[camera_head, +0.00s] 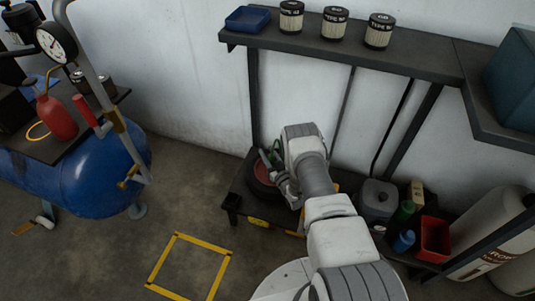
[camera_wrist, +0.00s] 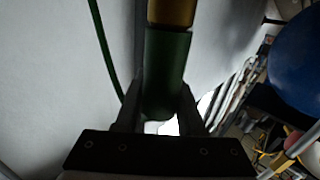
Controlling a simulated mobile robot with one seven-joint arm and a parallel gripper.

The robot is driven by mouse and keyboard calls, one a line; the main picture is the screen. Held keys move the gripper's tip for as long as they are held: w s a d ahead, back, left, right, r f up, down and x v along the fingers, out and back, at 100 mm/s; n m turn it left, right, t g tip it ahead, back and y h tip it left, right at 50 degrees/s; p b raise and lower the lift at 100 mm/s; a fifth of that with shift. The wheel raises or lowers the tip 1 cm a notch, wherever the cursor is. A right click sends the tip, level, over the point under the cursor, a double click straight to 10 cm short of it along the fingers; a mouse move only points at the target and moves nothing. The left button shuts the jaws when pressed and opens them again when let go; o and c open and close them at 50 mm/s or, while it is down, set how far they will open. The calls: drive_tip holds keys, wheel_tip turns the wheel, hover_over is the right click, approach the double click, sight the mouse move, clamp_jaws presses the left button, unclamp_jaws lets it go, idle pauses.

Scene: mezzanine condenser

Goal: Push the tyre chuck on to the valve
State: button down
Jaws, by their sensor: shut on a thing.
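My gripper (camera_wrist: 160,108) is shut on the tyre chuck (camera_wrist: 168,62), a dark green cylinder with a brass-coloured part at its top in the wrist view. A thin green hose (camera_wrist: 103,50) runs down to the left of it. In the head view, my gripper (camera_head: 272,164) is low at the rack, right at a black tyre (camera_head: 258,190) with a red hub. My arm hides part of the tyre. I cannot make out the valve or whether the chuck touches it.
A blue compressor tank (camera_head: 85,180) with a gauge (camera_head: 57,43) stands at left. The upper shelf (camera_head: 350,57) carries a blue tray (camera_head: 246,19) and several filters. A red bin (camera_head: 433,238) and bottles stand right of my arm. A yellow-marked floor square (camera_head: 190,267) is clear.

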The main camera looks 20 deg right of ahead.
drive_tip(key=shift+f, duration=0.8)
drive_tip(key=c, duration=0.5)
unclamp_jaws()
drive_tip(key=shift+s+f+b, duration=0.1)
drive_tip(key=shift+f+b, duration=0.1)
drive_tip(key=shift+b, duration=0.15)
drive_tip(key=shift+o, duration=0.3)
drive_tip(key=shift+d, duration=0.1)
drive_tip(key=shift+f, duration=0.1)
drive_tip(key=shift+s+d, duration=0.1)
drive_tip(key=s+d+p, duration=0.2)
drive_tip(key=s+p, duration=0.3)
drive_tip(key=s, duration=1.1)
drive_tip(key=shift+s+d+r+p, duration=0.2)
drive_tip(key=shift+s+d+p, duration=0.1)
drive_tip(key=shift+s+p, duration=0.1)
drive_tip(key=shift+w+r, duration=0.2)
